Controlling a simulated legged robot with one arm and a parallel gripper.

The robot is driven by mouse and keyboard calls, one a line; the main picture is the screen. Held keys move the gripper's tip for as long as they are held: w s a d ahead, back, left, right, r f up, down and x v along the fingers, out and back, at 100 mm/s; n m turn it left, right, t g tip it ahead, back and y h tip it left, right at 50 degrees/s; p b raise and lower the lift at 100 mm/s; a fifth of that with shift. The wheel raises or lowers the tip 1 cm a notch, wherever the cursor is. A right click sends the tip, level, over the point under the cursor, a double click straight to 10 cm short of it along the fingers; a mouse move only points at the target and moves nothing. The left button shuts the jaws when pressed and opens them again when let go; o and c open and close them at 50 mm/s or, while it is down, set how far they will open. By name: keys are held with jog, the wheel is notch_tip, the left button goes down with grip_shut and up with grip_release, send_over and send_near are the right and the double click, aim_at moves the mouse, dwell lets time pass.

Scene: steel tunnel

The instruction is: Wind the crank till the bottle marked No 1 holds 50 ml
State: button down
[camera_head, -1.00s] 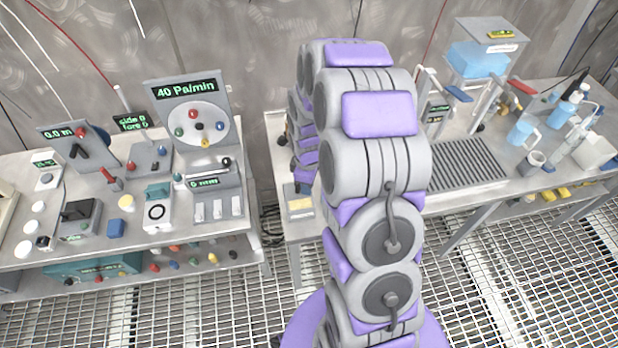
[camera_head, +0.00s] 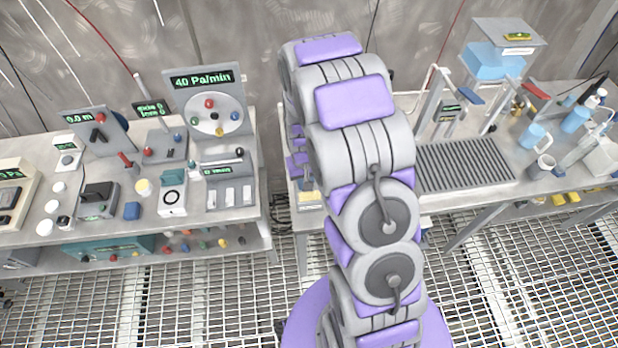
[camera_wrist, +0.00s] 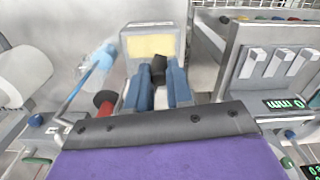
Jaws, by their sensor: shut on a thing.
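My gripper (camera_wrist: 161,80) shows in the wrist view, its blue fingers shut on a small dark knob (camera_wrist: 159,68). The knob stands in front of a grey box with a pale yellow panel (camera_wrist: 151,46). I take the knob for the crank's grip, but no crank arm shows clearly. In the head view my gripper is hidden behind my arm. A bottle marked No 1 cannot be made out. A pale blue vessel (camera_wrist: 104,56) shows left of my fingers in the wrist view, with no readable mark or level.
A grey block with white levers (camera_wrist: 268,64) is at right.

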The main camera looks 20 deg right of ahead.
jog(key=m, duration=0.2)
jog(key=w+a+m+p, duration=0.1)
jog(key=shift+m, duration=0.4)
jog(key=m+p, duration=0.1)
jog(key=w+m+p, duration=0.1)
jog(key=m, duration=0.1)
jog(key=shift+a+m, duration=0.3)
jog(key=shift+a, duration=0.05)
jog(key=m+p, duration=0.1)
jog(key=w+m+p, duration=0.1)
jog(key=m, duration=0.1)
jog(key=shift+w+a, duration=0.1)
jog(key=shift+w, duration=0.15)
jog(key=shift+w+m+p, duration=0.35)
jog(key=shift+m, duration=0.55)
jog(key=shift+w+m+p, duration=0.3)
jog(key=shift+m+p, duration=0.05)
jog(key=shift+m, duration=0.55)
jog(key=c, duration=1.1)
grip_release()
jog(key=shift+w, duration=0.1)
jog(key=shift+o, duration=0.4)
jog(key=shift+r, duration=0.1)
